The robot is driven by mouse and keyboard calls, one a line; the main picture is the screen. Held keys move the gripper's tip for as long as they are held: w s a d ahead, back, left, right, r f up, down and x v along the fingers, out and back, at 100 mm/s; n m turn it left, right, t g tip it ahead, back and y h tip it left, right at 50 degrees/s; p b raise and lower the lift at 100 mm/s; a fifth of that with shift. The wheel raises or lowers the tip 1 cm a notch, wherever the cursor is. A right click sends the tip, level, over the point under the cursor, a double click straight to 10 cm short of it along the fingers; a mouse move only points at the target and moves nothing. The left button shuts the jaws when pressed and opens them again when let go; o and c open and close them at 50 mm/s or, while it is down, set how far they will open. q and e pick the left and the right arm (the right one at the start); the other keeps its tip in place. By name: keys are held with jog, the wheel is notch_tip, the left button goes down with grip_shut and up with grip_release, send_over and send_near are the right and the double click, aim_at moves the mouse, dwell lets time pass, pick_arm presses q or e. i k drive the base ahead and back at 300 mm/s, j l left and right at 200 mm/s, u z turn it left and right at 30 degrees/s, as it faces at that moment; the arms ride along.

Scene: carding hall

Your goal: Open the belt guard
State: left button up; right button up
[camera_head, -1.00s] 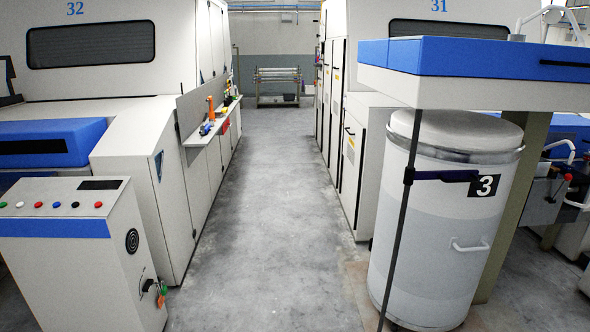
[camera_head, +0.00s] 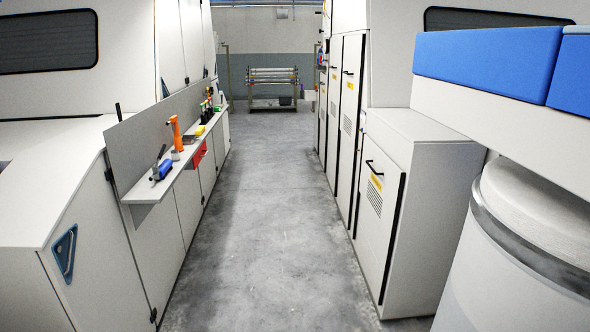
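I cannot tell for certain which cover is the belt guard. On the right machine, a low white door (camera_head: 379,220) has a black handle, a yellow label and vent slots, and it is shut. Taller white doors (camera_head: 346,125) with black edges and yellow labels stand behind it, also shut. On the left machine, a white side panel (camera_head: 98,243) carries a blue triangular recess or sign (camera_head: 64,253) and is closed. Neither of my grippers shows in the view.
A grey aisle floor (camera_head: 256,220) runs clear between the machines to a rack (camera_head: 273,88). A shelf (camera_head: 144,192) with tools juts from the left. A blue-and-white overhang (camera_head: 488,65) and a white can (camera_head: 520,235) stand close on the right.

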aim_at(352, 61)
jog(key=i, duration=2.5)
